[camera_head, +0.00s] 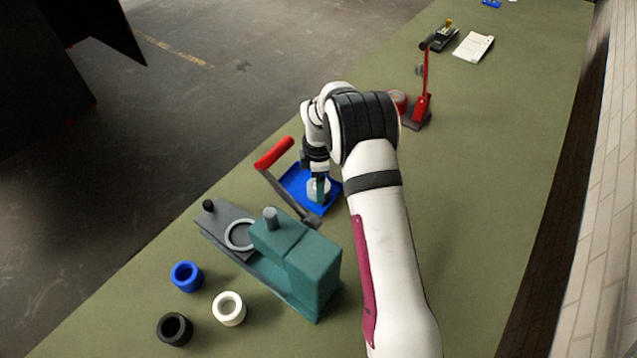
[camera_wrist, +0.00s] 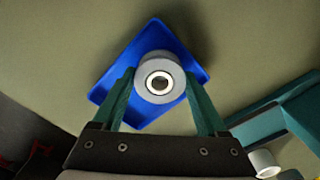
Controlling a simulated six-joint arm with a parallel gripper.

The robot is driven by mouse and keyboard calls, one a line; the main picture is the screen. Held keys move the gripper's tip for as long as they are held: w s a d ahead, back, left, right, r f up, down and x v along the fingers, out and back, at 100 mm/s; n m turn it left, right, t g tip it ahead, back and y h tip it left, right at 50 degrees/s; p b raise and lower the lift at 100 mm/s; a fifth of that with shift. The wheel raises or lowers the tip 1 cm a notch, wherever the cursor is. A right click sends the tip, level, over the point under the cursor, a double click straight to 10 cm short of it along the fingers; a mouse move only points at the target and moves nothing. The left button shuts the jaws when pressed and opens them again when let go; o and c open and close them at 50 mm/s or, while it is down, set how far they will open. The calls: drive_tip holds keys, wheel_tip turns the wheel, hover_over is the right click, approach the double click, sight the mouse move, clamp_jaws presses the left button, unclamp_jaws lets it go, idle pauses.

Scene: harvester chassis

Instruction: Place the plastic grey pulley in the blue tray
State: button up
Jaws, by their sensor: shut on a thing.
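The grey pulley (camera_wrist: 160,77) is a round ring with a dark centre hole. It sits between the two green fingers of my gripper (camera_wrist: 159,88), which is shut on it. In the wrist view the blue tray (camera_wrist: 112,84) lies behind and around the pulley. In the head view the pulley (camera_head: 318,188) shows over the blue tray (camera_head: 297,183), below my gripper (camera_head: 319,190). I cannot tell whether the pulley touches the tray floor.
A teal press (camera_head: 300,262) with a red-handled lever (camera_head: 274,153) stands just in front of the tray. Blue (camera_head: 187,276), white (camera_head: 229,308) and black (camera_head: 175,329) rings lie at the front left. A red-handled tool (camera_head: 422,105) stands farther back. The right side of the table is clear.

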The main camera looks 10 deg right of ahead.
drive_tip(key=o, duration=1.2)
wheel_tip(320, 180, up, 12)
drive_tip(key=s+r+m, duration=0.3)
drive_tip(key=s+m, duration=0.2)
drive_tip(key=s, duration=0.3)
drive_tip(key=s+r+m, duration=0.4)
drive_tip(key=s+m, duration=0.1)
drive_tip(key=s, duration=0.3)
drive_tip(key=s+r+m+y, duration=0.1)
drive_tip(key=s+r+m, duration=0.3)
drive_tip(key=s, duration=0.4)
drive_tip(key=shift+s+a+m, duration=0.1)
drive_tip(key=shift+a+m, duration=0.1)
drive_tip(key=shift+m, duration=0.6)
drive_tip(key=s+f+m, duration=0.1)
drive_tip(key=s+m, duration=0.1)
drive_tip(key=s, duration=0.1)
drive_tip(key=s+m, duration=0.3)
drive_tip(key=s, duration=0.1)
drive_tip(key=s+f+m, duration=0.1)
drive_tip(key=s+m, duration=0.1)
drive_tip(key=s, duration=0.2)
drive_tip(key=shift+s+a+f+m+y, duration=0.25)
drive_tip(key=shift+a+f+m+y, duration=0.05)
drive_tip(key=shift+a+y, duration=0.1)
